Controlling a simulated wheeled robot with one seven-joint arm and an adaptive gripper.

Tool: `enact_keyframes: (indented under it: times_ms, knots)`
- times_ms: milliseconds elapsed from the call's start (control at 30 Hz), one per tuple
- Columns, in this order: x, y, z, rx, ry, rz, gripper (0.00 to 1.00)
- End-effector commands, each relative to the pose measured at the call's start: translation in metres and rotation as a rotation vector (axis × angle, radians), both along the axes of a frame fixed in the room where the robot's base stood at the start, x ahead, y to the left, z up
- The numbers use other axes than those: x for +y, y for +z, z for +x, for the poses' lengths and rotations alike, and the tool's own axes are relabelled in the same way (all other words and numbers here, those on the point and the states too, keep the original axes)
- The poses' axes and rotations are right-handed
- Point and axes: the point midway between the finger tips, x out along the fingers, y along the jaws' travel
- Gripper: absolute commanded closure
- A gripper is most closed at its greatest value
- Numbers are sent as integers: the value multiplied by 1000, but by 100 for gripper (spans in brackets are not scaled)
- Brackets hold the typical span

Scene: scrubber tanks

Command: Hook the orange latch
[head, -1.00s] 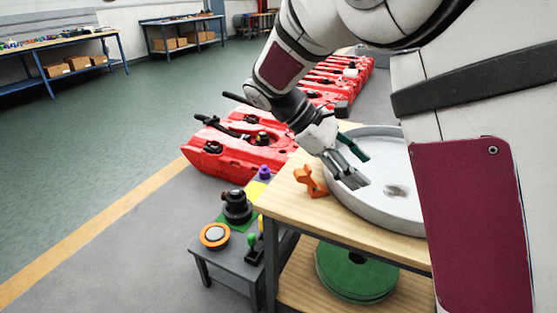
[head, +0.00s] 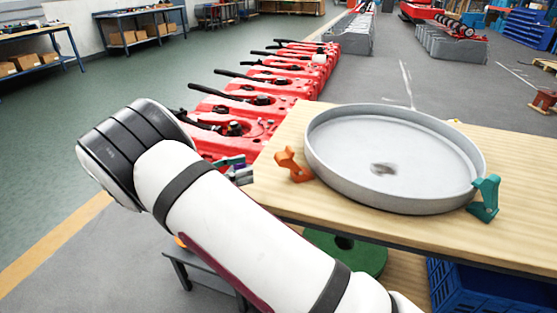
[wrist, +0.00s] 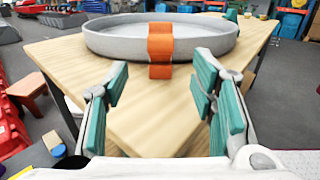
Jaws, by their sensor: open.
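The orange latch (head: 293,164) stands on the wooden table at the left rim of a round grey pan (head: 323,168). In the wrist view the latch (wrist: 160,50) is upright in front of the pan (wrist: 110,45), near the middle of the picture. My gripper (wrist: 158,95) is open with nothing between its teal-padded fingers, and the latch stands beyond the fingertips, between them in the picture. In the head view only part of my gripper (head: 238,170) shows, left of the latch, the rest hidden behind my arm. I cannot tell whether the latch is engaged on the pan.
A teal latch (head: 487,198) stands at the pan's right rim. The wooden table (head: 400,228) has bare top in front of the pan. Red tanks (head: 270,105) line up at the left. A green disc (head: 355,255) and a blue crate (head: 480,295) sit below.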

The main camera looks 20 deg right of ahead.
Motion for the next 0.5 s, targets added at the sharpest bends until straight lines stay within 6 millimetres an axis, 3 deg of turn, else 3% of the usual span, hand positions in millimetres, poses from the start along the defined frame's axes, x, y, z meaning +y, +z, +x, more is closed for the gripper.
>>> enact_keyframes:
  times_ms: [300,500]
  knots:
    - [-64,0,4,1,-4,2,48]
    - [-96,0,6,1,-4,2,48]
